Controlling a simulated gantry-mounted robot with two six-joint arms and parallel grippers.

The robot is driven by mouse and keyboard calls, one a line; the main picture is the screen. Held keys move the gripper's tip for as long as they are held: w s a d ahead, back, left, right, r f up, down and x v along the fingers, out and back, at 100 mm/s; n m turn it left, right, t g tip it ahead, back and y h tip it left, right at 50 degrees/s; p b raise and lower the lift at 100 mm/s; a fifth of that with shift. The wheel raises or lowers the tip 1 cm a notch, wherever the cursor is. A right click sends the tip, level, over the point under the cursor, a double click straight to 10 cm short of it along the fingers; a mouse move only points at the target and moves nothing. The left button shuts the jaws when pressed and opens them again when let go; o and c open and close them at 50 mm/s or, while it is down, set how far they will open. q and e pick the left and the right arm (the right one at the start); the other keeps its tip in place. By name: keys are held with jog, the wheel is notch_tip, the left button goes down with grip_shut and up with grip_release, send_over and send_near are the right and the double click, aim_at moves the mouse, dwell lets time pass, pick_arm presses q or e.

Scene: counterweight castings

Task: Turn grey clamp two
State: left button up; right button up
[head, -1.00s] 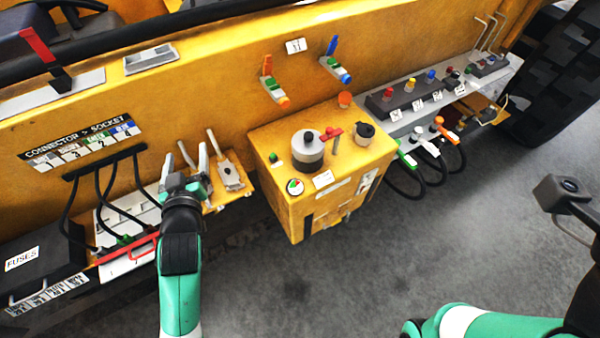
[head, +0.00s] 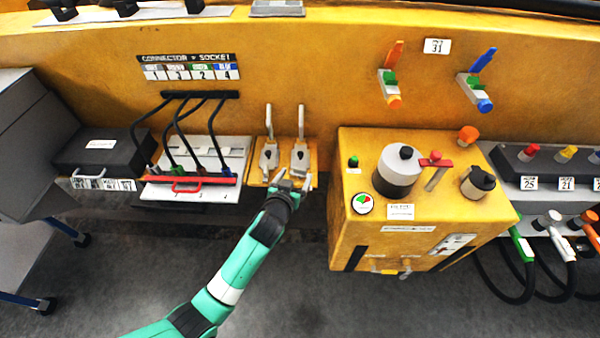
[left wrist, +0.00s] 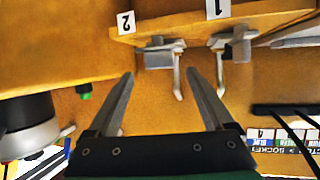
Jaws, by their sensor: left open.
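Two grey clamps with upright levers are mounted on a small yellow shelf (head: 257,181). Grey clamp two (head: 300,157) is the right one in the head view. In the left wrist view, which is upside down, grey clamp two (left wrist: 160,55) is beside the "2" label (left wrist: 126,22). Grey clamp one (head: 268,157) stands beside it; in the left wrist view, clamp one (left wrist: 240,47) is by the "1" label. My left gripper (head: 293,180) is open and empty in front of clamp two. In the left wrist view, clamp two's lever shows between the fingertips (left wrist: 160,73). My right gripper is out of view.
A yellow box (head: 345,225) with a grey-and-black cylinder (head: 398,170) and knobs stands close on the right. A white socket panel (head: 215,193) with black cables and a red bar is on the left. Open floor (head: 300,290) lies in front.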

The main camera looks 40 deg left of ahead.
aim_at(299, 169)
pick_arm(q)
jog(key=b+x, duration=0.1)
jog(key=x, duration=0.4)
jog(key=shift+w+f+b, duration=0.1)
jog(key=shift+w+b, duration=0.05)
jog(key=shift+b, duration=0.25)
grip_shut()
